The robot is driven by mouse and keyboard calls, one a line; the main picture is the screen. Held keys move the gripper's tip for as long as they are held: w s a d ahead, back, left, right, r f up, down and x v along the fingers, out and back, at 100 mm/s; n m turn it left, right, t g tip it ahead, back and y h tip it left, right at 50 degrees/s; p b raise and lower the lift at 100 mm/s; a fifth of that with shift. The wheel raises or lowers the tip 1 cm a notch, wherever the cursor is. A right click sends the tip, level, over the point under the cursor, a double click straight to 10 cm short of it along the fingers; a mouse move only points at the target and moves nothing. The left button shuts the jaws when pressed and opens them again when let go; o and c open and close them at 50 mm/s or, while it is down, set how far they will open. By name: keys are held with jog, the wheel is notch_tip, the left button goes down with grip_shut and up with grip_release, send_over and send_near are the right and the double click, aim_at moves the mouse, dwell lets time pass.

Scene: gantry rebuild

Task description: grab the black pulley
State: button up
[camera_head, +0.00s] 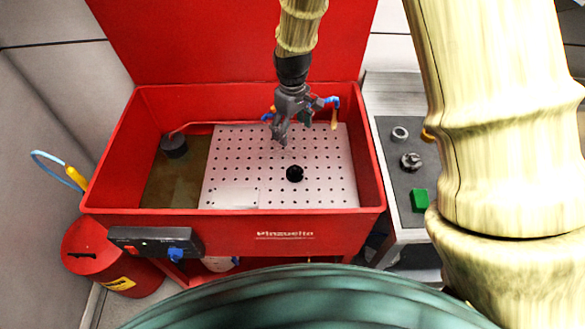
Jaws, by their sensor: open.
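The black pulley (294,174) is a small dark round piece. It rests on the white perforated plate (228,166) inside the red wash basin (232,221). My gripper (280,138) hangs from the wrapped arm above the plate, just behind and to the left of the pulley. Its fingers point down, open and apart from the pulley. I cannot see anything between the fingers.
The basin's red walls surround the plate, and its tall red lid (190,40) stands behind. A black cylinder (174,145) sits at the left of the basin. On the right, a table with a dark mat (387,140) holds a ring (400,133), a grey part (411,161) and a green block (420,201).

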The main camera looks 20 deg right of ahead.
jog(key=s+f+b, duration=0.1)
jog(key=s+b, duration=0.1)
jog(key=b, duration=0.6)
send_near(295, 168)
jog(key=shift+a+f+b, duration=0.35)
jog(key=shift+s+f, duration=0.2)
jog(key=shift+f, duration=0.4)
jog(key=shift+f+p, duration=0.5)
jog(key=shift+f, duration=1.55)
jog(key=shift+d+f+p, duration=0.2)
jog(key=shift+f+p, duration=0.15)
jog(key=shift+f, duration=0.55)
jog(key=shift+d+f+p, duration=0.15)
jog(key=shift+f+p, duration=0.2)
jog(key=shift+f, duration=0.55)
jog(key=shift+w+f, duration=0.1)
jog(key=shift+f, duration=0.65)
